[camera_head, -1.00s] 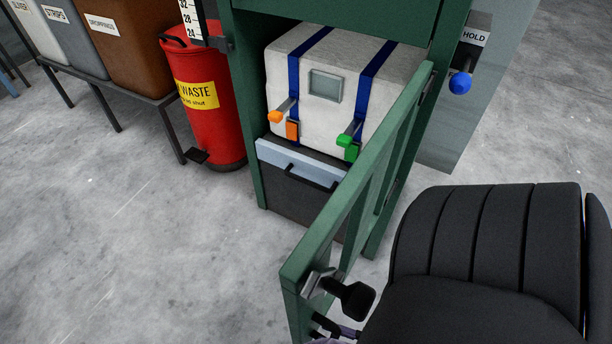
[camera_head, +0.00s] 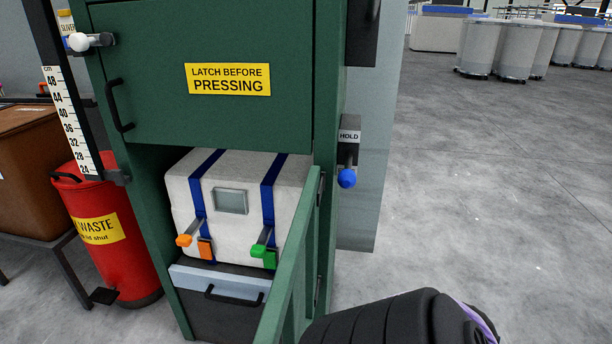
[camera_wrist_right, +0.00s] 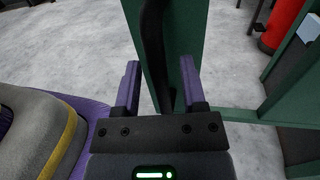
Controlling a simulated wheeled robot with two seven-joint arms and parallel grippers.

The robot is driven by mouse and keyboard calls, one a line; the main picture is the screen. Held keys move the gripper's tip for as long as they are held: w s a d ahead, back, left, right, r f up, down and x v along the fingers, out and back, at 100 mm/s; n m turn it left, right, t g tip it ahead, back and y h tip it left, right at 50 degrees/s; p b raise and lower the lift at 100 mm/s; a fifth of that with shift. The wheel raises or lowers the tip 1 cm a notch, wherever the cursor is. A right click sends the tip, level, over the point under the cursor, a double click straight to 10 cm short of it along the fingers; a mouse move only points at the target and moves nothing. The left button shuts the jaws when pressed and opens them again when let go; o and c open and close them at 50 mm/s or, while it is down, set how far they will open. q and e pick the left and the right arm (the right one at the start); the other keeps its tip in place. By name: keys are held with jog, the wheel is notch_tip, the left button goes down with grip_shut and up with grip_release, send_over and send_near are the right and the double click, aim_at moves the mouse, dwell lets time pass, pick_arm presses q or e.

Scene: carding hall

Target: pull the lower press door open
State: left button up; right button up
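The lower press door (camera_head: 297,270) is an open green frame. It stands swung out toward me from the right post of the green press (camera_head: 330,120), and its near end runs out of the bottom of the head view. In the right wrist view the green door (camera_wrist_right: 203,45) carries a dark upright handle (camera_wrist_right: 153,40). My right gripper (camera_wrist_right: 160,64) has its two purple fingers apart, one on each side of the handle, with gaps showing. The right gripper is not visible in the head view. My left gripper is in neither view.
A strapped white bale (camera_head: 232,175) sits inside the press above a dark drawer (camera_head: 225,312). The upper door (camera_head: 160,75) is closed. A red waste bin (camera_head: 115,245) stands left and a HOLD lever (camera_head: 347,178) is at the right. Floor at the right (camera_head: 480,210) is clear.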

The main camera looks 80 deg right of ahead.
jog(key=v, duration=1)
jog(key=shift+w, duration=0.1)
